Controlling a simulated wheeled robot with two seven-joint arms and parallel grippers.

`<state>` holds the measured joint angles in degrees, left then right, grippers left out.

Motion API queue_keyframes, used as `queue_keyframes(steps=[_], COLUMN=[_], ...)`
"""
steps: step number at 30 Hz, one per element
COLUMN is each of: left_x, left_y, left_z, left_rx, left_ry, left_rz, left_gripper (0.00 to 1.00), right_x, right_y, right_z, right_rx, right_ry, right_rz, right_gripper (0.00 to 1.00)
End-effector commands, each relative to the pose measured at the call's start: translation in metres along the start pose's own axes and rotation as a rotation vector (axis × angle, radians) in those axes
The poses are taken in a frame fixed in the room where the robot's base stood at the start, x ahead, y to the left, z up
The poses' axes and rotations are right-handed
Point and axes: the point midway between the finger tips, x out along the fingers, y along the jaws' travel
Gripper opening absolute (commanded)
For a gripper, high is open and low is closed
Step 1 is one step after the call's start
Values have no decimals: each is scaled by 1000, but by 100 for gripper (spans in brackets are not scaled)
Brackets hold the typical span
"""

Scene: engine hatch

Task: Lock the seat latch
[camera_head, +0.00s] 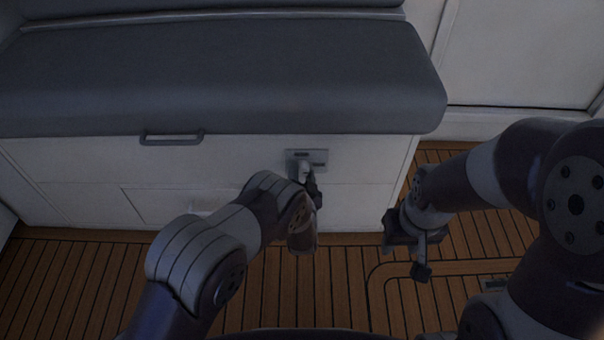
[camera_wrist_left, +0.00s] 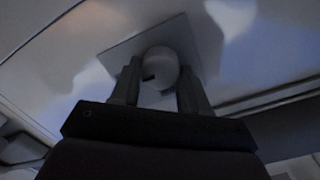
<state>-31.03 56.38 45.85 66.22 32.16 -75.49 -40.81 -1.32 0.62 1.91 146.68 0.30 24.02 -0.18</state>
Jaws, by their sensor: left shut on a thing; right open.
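The seat latch (camera_head: 318,155) is a small grey metal plate with a knob, on the white front panel of the seat, below the cushion. In the left wrist view its plate (camera_wrist_left: 118,53) lies flat on the panel and its rounded knob (camera_wrist_left: 160,66) stands out from it. My left gripper (camera_head: 308,178) is at the latch. In the left wrist view my left gripper (camera_wrist_left: 160,84) has its fingers on both sides of the knob, shut on it. My right gripper (camera_head: 402,252) is open and empty, low over the floor to the right of the seat base.
The grey seat cushion (camera_head: 220,80) overhangs the white seat base (camera_head: 60,163). A dark handle (camera_head: 172,138) sits under the cushion edge, left of the latch. The slatted wooden floor (camera_head: 90,285) is clear. A white wall (camera_head: 520,60) stands at the right.

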Motion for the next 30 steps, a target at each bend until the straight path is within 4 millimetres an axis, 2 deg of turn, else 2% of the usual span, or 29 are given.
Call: queue_keyframes(steps=[6, 7, 9, 17, 20, 23, 30], left_x=[-1, -1, -1, -1, -8, -28, -93], left_y=[1, 1, 1, 0, 0, -2, -1], left_z=[1, 1, 1, 0, -2, -4, -4], left_rx=[5, 5, 4, 2, 3, 4, 5], left_ry=[-1, -1, -1, 0, -1, -2, 0], left_rz=[4, 4, 3, 2, 4, 6, 8], left_gripper=[15, 48, 70, 70, 70, 70, 70], right_x=[0, 0, 0, 0, -6, -18, -45], right_y=[0, 0, 0, 0, 0, 0, 0], right_z=[0, 0, 0, 0, -1, -2, -5], right_rx=[0, 0, 0, 0, 0, 0, 0], right_ry=[0, 0, 0, 0, 0, 0, 0], right_rz=[0, 0, 0, 0, 0, 0, 0], right_gripper=[43, 43, 43, 43, 43, 43, 43])
